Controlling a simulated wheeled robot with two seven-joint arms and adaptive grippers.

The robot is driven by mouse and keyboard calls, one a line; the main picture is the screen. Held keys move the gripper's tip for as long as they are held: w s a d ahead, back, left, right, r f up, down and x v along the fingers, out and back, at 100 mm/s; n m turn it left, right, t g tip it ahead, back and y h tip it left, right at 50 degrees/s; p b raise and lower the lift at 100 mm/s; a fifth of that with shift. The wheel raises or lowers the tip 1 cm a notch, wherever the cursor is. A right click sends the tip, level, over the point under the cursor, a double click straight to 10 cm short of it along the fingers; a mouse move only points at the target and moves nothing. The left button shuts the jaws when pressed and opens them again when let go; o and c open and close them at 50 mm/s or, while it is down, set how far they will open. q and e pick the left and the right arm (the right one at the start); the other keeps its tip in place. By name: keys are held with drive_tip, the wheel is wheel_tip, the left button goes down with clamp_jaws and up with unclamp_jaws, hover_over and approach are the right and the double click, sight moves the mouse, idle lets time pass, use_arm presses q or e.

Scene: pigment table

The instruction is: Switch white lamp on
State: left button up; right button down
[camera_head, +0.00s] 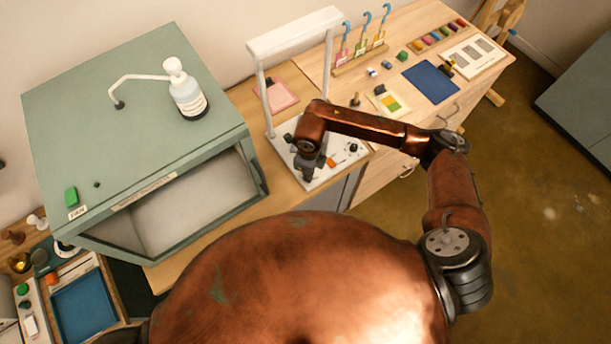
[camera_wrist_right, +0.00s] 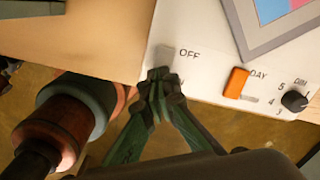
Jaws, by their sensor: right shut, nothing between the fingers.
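The white lamp (camera_head: 295,33) is a bar on two posts over a white base (camera_head: 331,176). In the right wrist view, the base panel (camera_wrist_right: 203,68) carries the word OFF, an orange slider (camera_wrist_right: 236,83) by the word DAY, and a black DIM knob (camera_wrist_right: 294,101). A pale switch-like patch (camera_wrist_right: 163,58) is beside OFF, partly hidden by my fingertips. My right gripper (camera_head: 308,177) is over the left front part of the base; its closed, empty fingertips (camera_wrist_right: 160,74) are at that patch. Contact cannot be told. My left gripper is not in view.
A green-grey cabinet (camera_head: 110,130) with a bottle (camera_head: 186,95) stands left of the lamp. A pink pad (camera_head: 280,95) lies behind the base.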

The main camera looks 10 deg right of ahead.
drive_tip(key=shift+f, duration=0.25)
drive_tip(key=shift+r+p, duration=1.45)
drive_tip(key=shift+r, duration=2.1)
